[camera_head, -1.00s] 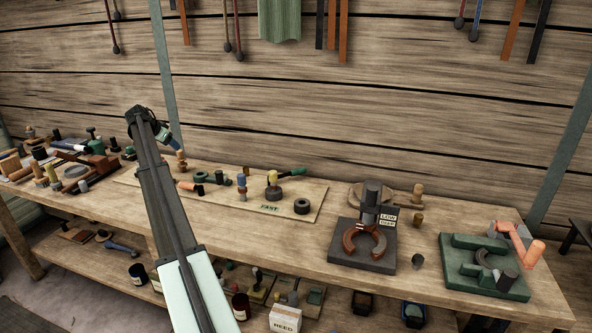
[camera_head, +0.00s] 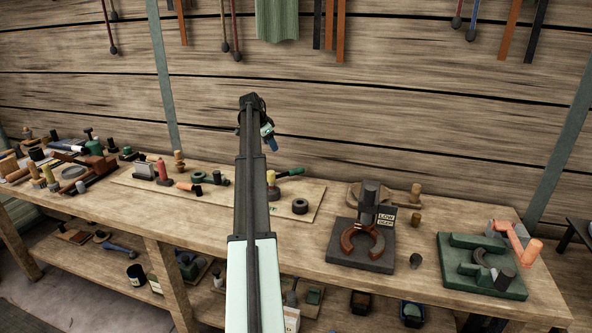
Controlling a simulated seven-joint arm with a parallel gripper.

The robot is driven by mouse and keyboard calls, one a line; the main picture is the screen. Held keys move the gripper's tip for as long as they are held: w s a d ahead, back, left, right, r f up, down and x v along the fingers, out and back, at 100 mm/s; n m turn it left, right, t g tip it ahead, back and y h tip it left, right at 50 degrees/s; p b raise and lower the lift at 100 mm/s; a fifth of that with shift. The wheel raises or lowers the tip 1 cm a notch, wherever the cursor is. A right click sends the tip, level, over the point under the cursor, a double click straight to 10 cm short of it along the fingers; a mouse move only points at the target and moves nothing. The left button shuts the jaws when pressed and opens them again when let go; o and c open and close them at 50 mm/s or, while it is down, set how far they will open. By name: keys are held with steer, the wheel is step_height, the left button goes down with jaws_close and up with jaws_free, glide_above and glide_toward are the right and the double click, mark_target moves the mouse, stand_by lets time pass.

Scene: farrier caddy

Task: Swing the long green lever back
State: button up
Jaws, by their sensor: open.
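The long green lever (camera_head: 290,172) lies near the back of a light board on the bench. Its green handle points right and slightly up, and its other end is partly behind my arm. My gripper (camera_head: 271,143) is in the air just above and left of the green handle, in front of the plank wall. It is small and seen from the side, and nothing shows held in it. It looks apart from the lever.
A black ring (camera_head: 300,206), a red post (camera_head: 162,170) and other small parts sit on the board (camera_head: 314,196). To the right are a dark stand with a brown horseshoe (camera_head: 350,240) and a green fixture (camera_head: 480,265). Clutter fills the bench's left end.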

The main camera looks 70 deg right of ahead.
steer(key=s+f+m, duration=0.1)
steer(key=s, duration=0.7)
steer(key=x, duration=1.4)
steer(key=shift+w+f, duration=0.1)
steer(key=shift+w, duration=0.2)
steer(key=shift+c, duration=0.2)
jaws_close()
